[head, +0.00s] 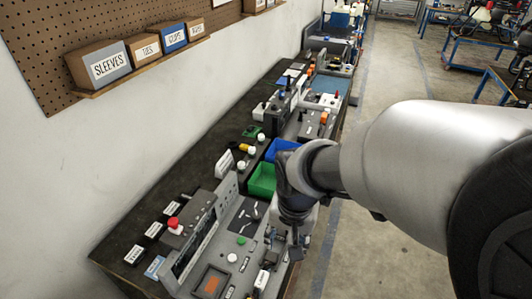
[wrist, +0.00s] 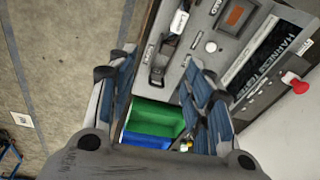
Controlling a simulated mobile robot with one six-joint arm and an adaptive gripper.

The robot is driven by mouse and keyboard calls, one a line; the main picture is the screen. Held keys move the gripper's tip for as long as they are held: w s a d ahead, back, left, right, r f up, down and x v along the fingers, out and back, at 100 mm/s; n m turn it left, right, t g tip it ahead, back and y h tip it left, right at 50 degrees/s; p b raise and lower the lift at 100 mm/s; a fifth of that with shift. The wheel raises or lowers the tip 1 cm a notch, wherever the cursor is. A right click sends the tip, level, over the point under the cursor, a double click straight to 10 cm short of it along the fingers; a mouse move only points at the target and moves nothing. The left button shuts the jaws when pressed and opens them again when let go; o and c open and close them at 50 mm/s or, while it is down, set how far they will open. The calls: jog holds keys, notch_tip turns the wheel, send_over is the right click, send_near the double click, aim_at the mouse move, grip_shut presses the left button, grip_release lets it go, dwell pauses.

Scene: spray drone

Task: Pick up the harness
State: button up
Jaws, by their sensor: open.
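My gripper (wrist: 150,72) is open, its two blue-grey padded fingers spread apart with nothing held between them. In the head view my gripper (head: 297,246) hangs over the right edge of the grey harness tester (head: 222,225). In the wrist view a dark part with a strap-like piece (wrist: 162,62) lies on the tester's grey top, between and beyond the fingertips. A white-ended part (wrist: 179,20) lies above it in that view. Either may belong to the harness, but I cannot tell which. The fingers hide some of the bench.
A green bin (head: 262,180) and a blue bin (head: 283,150) stand beyond the tester. A red button (head: 173,223) stands up at left. Labelled boxes, such as the sleeves box (head: 103,66), sit on a wall shelf. Floor (head: 380,262) is clear at right.

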jog(key=m+g+p, duration=0.1)
jog(key=g+p, duration=0.1)
jog(key=p, duration=0.1)
send_over(262, 278)
notch_tip(262, 278, down, 8)
jog(key=f, duration=0.4)
jog(key=f+b, duration=0.1)
jog(key=f, duration=0.3)
jog(key=f+b, duration=0.1)
jog(key=f, duration=0.3)
jog(key=shift+s+a+f, duration=0.1)
jog(key=shift+s+a, duration=0.2)
jog(key=shift+w+d+f+b, duration=0.15)
jog(key=shift+f+b, duration=0.05)
jog(key=shift+f, duration=1.25)
jog(key=shift+w+d+f+b, duration=0.1)
jog(key=shift+f+b, duration=0.1)
jog(key=shift+f, duration=1.2)
jog(key=shift+c, duration=0.2)
grip_shut()
